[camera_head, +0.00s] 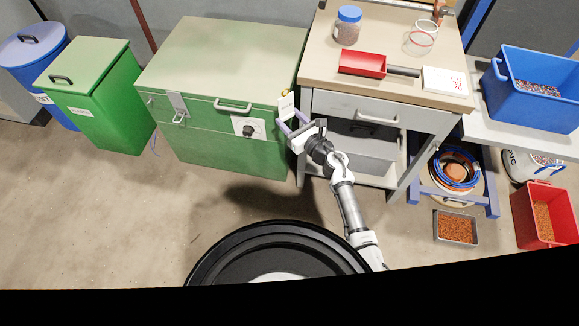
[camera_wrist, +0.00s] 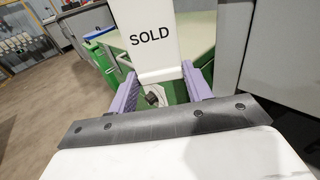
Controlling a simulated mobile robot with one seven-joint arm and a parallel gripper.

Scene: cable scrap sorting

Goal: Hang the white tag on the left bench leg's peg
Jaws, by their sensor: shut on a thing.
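The white tag (camera_wrist: 153,40) shows the word SOLD in the wrist view and stands between the purple fingers of my gripper (camera_wrist: 160,76), which is shut on it. In the head view the tag (camera_head: 286,106) is a small pale upright piece at the tips of my gripper (camera_head: 293,122). The gripper is just in front of the gap between the green chest and the workbench, close to the left bench leg (camera_head: 302,140). I cannot make out the peg in either view. The tag's upper end is cut off in the wrist view.
The green chest (camera_head: 215,85) with a dark knob stands close at left of my gripper. The workbench (camera_head: 400,75) carries a jar, a red scoop and a glass. A green bin (camera_head: 95,100) stands farther left. The floor in front of the chest is clear.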

